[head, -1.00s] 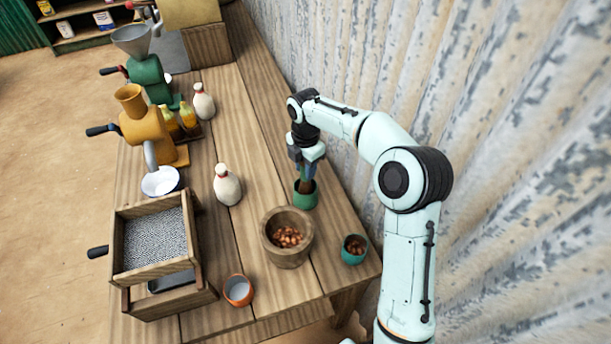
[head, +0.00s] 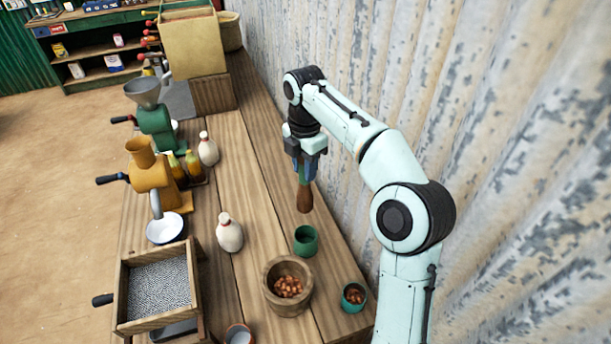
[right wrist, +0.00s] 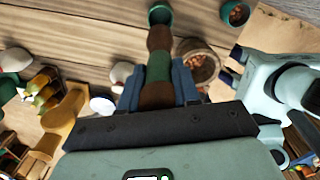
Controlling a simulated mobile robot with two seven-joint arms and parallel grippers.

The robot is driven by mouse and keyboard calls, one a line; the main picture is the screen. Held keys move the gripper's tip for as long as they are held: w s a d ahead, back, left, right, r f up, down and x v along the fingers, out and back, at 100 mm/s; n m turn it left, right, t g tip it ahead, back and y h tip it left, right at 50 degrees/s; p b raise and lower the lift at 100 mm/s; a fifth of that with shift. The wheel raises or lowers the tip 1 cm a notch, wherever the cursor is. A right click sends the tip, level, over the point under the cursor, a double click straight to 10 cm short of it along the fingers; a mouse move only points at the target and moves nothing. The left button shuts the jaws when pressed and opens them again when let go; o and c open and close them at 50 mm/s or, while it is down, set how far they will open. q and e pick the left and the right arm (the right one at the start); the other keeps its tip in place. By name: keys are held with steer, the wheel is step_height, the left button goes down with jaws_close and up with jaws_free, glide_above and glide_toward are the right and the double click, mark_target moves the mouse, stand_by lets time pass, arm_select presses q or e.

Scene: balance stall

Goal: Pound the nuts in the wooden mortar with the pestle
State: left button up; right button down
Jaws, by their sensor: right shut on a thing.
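The wooden mortar (head: 268,290) stands on the table with brown nuts (head: 289,286) inside. It also shows in the right wrist view (right wrist: 211,72). My right gripper (head: 304,172) is shut on the pestle (head: 305,198), a brown tool with a green band on its grip (right wrist: 158,68). The pestle hangs upright, head down, above and behind the green cup (head: 306,241), clear of it. The cup looks empty and stands just behind the mortar.
A small teal cup of nuts (head: 353,297) stands right of the mortar. A white bottle (head: 229,234) and a wooden sieve box (head: 122,290) stand left. Grinders (head: 152,172) line the table's left side. The corrugated wall (head: 480,120) runs close along the right.

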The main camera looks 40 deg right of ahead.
steer(key=s+a+f+n+b, duration=0.35)
steer(key=s+a+n, duration=0.25)
steer(key=s+a, duration=0.55)
arm_select(q)
steer(key=s+f+g+b, duration=0.1)
steer(key=s+f+b, duration=0.4)
steer(key=s+f, duration=0.3)
steer(key=shift+f+b, duration=0.35)
steer(key=shift+f, duration=1.35)
arm_select(e)
step_height(320, 180, down, 8)
steer(key=w+a, duration=0.1)
steer(key=a, duration=0.1)
steer(key=shift+f, duration=0.1)
arm_select(q)
steer(key=shift+w+r+p, duration=0.25)
steer(key=shift+r+p, duration=0.35)
steer(key=shift+r, duration=0.05)
arm_select(e)
steer(key=shift+w, duration=0.1)
